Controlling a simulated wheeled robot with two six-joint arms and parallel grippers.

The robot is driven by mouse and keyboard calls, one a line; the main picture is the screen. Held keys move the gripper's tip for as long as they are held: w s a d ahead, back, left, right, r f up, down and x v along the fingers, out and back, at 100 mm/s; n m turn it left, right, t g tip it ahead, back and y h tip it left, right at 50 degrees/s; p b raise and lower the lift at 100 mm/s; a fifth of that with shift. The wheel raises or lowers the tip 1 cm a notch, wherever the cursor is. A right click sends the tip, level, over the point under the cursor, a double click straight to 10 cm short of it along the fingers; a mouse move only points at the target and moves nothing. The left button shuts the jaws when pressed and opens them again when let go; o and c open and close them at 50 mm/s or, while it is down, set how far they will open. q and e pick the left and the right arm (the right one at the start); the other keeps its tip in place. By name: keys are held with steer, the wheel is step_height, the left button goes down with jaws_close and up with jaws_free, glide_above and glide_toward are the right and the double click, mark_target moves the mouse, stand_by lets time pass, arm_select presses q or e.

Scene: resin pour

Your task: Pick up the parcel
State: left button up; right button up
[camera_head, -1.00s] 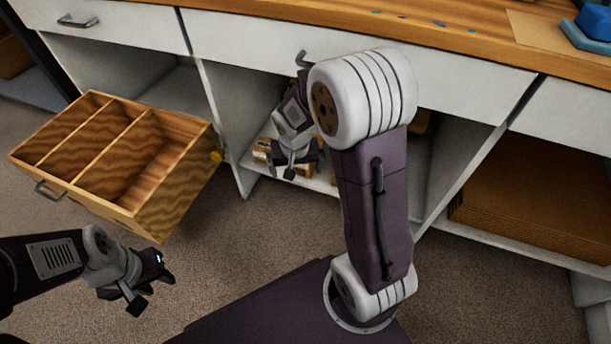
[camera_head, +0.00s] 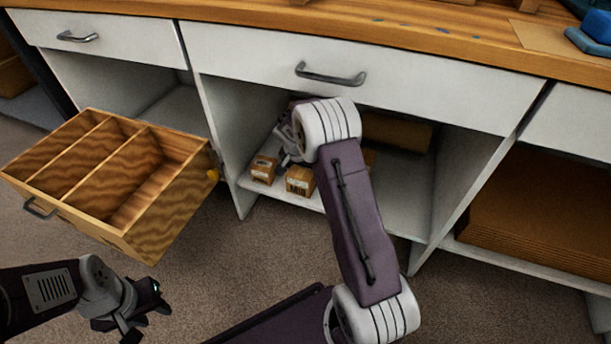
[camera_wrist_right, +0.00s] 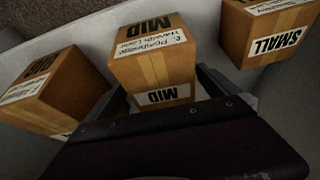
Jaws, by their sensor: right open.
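Three cardboard parcels lie in the wrist view: a left parcel marked MID (camera_wrist_right: 52,90), a centre parcel marked MID (camera_wrist_right: 152,50) and a right parcel marked SMALL (camera_wrist_right: 268,32). My right gripper (camera_wrist_right: 160,88) is open and empty, its two fingers on either side of the near part of the centre parcel; contact cannot be told. In the head view, a small parcel (camera_head: 263,169) and another parcel (camera_head: 299,181) sit on the low cabinet shelf; my right arm hides most of the gripper and part of the shelf. My left gripper (camera_head: 147,312) is open and empty above the floor.
A wooden drawer box (camera_head: 150,180) with compartments stands out at the left. The cabinet's upright panel (camera_head: 228,150) and closed top drawer (camera_head: 280,62) border the shelf bay. A brown roll (camera_head: 400,132) lies deeper inside. Stacked brown sheets (camera_head: 540,215) fill the right bay.

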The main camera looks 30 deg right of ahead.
mark_target(298, 177)
steer(key=b+x, duration=0.1)
steer(key=x, duration=0.2)
steer(key=shift+w+f, duration=0.15)
steer(key=shift+f, duration=0.2)
steer(key=shift+w+d+f, duration=0.1)
steer(key=shift+d+f, duration=0.05)
steer(key=shift+f, duration=0.15)
steer(key=c, duration=2)
steer(key=shift+o, duration=0.2)
step_height(298, 177, up, 4)
steer(key=p, duration=0.2)
steer(key=shift+f+p, duration=0.1)
steer(key=shift+p, duration=0.2)
steer(key=shift+r, duration=0.3)
steer(key=s+a+b, duration=0.2)
steer(key=s+a+f+b, duration=0.1)
steer(key=a+b, duration=0.1)
steer(key=a, duration=0.1)
steer(key=shift+s, duration=0.4)
steer(key=s+a, duration=0.7)
steer(key=a, duration=0.2)
steer(key=shift+s+r+p, duration=0.2)
steer(key=shift+r+p, duration=0.1)
steer(key=shift+p, duration=0.1)
